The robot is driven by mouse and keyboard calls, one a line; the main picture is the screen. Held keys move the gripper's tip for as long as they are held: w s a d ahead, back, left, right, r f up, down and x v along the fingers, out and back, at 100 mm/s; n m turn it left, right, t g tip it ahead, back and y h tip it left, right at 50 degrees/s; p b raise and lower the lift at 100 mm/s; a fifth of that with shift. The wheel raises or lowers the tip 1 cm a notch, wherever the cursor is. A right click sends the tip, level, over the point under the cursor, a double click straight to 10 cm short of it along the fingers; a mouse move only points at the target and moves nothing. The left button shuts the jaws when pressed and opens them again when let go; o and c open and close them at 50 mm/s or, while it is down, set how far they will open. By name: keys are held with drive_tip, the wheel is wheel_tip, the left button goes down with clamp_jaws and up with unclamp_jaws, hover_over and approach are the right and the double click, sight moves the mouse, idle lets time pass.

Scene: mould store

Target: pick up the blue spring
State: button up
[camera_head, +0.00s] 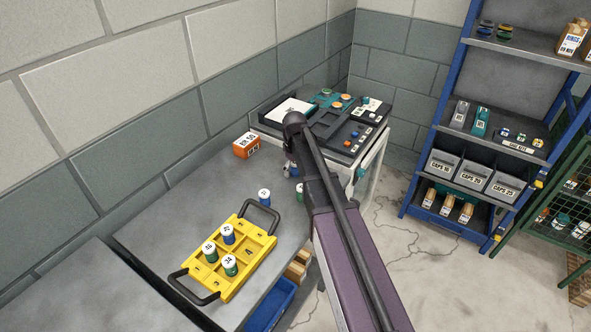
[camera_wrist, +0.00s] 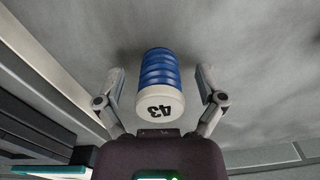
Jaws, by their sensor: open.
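In the wrist view a blue spring (camera_wrist: 158,68) with a white numbered cap stands on the grey surface between the two fingers of my gripper (camera_wrist: 160,82). The fingers are open, one on each side, with a visible gap to the spring. In the head view my gripper (camera_head: 290,166) is over the far part of the grey bench, and a small bit of blue (camera_head: 294,172) shows beside it, mostly hidden by my arm. Another blue spring with a white cap (camera_head: 264,198) stands on the bench nearer the yellow tray.
The yellow tray (camera_head: 256,258) with black handles holds several capped springs, blue and green. A green spring (camera_head: 300,191) stands close to my arm, partly hidden. An orange box (camera_head: 245,146) lies by the wall. Blue shelving is at right.

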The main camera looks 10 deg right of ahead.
clamp_jaws()
idle(0.4)
drive_tip(key=shift+r, duration=0.15)
wheel_tip(320, 180, up, 10)
drive_tip(key=p, duration=1)
idle(0.8)
drive_tip(key=shift+r+p, duration=0.4)
drive_tip(key=shift+p, duration=0.15)
drive_tip(key=shift+d, duration=0.15)
